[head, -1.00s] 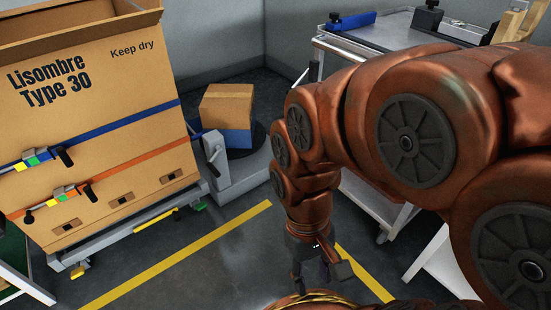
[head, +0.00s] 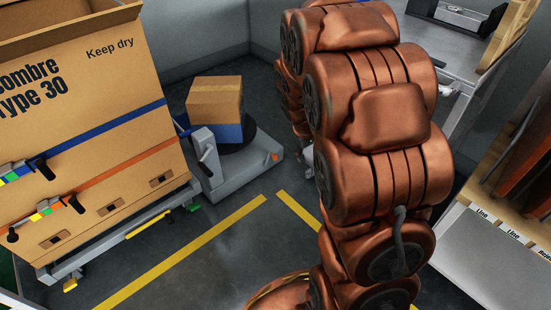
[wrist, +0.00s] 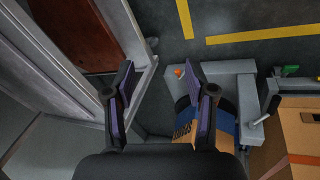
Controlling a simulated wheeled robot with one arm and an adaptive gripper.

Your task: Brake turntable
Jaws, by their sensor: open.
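The turntable has a low grey base (head: 248,172) and a dark round disc, mostly hidden under a small cardboard box (head: 214,98) with a blue lower part. A small orange piece (head: 274,157) sits at the base's near right corner. A lever with a dark handle (head: 207,153) stands at its left side. In the wrist view my gripper (wrist: 158,76) is open and empty. The orange piece (wrist: 178,72) shows just left of the right finger's tip, and the grey base (wrist: 228,72) lies beyond that finger. In the head view my arm hides the gripper.
A large strapped carton (head: 85,120) on a wheeled frame stands left of the turntable. A grey metal table (head: 470,60) stands at the right, with a labelled shelf (head: 480,235) nearer. Yellow lines (head: 190,250) mark the open dark floor in front.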

